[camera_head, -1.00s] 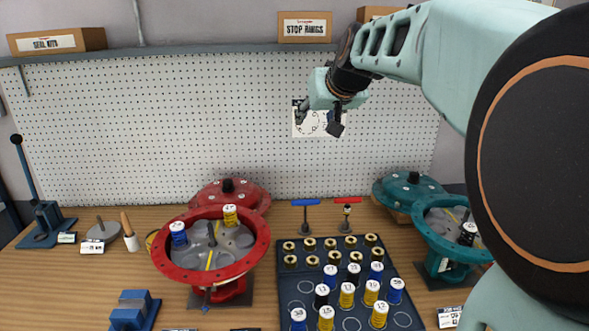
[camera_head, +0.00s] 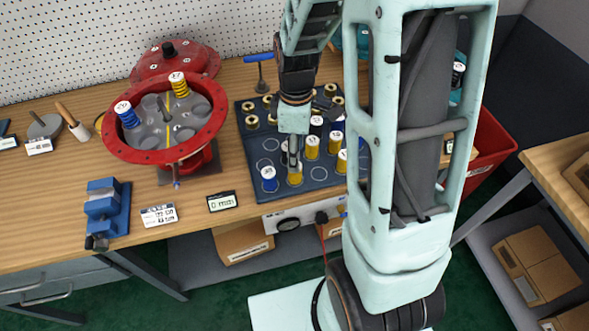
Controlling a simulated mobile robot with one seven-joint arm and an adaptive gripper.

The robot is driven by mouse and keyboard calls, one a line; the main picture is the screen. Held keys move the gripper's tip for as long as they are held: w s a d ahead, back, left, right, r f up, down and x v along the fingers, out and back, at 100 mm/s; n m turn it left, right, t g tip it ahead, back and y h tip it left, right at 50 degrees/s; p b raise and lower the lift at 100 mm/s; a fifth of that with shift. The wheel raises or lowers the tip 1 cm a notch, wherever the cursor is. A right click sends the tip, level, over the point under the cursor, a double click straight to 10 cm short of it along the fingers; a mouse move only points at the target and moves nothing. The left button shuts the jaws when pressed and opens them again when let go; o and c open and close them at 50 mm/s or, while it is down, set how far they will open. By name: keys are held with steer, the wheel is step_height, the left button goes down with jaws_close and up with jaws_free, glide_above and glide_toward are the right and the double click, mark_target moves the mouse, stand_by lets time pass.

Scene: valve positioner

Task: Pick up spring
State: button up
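Springs with white numbered tops stand in rows on a dark tray (camera_head: 322,196). A blue spring (camera_head: 269,180) is at the tray's front left. A yellow spring (camera_head: 295,177) stands just right of it, under my gripper (camera_head: 293,160). My gripper points down at that yellow spring, with its fingers at or just above the top; I cannot tell if they touch it or how wide they are. More yellow springs (camera_head: 312,149) stand behind and to the right. My arm hides the tray's right side.
A red housing (camera_head: 208,132) holds a blue spring (camera_head: 127,114) and a yellow spring (camera_head: 179,85). A blue vise (camera_head: 103,207) and a small display (camera_head: 222,201) sit near the front edge. A blue-handled tool (camera_head: 260,58) stands behind the tray. A red bin (camera_head: 490,140) is at right.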

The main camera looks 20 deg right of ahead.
steer(key=shift+s+a+f, duration=0.1)
steer(key=shift+s+f, duration=0.05)
steer(key=shift+f, duration=1.25)
steer(key=shift+s+a+f, duration=0.1)
steer(key=shift+s+f, duration=0.05)
steer(key=shift+f, duration=1.2)
jaws_close()
steer(key=shift+r, duration=0.15)
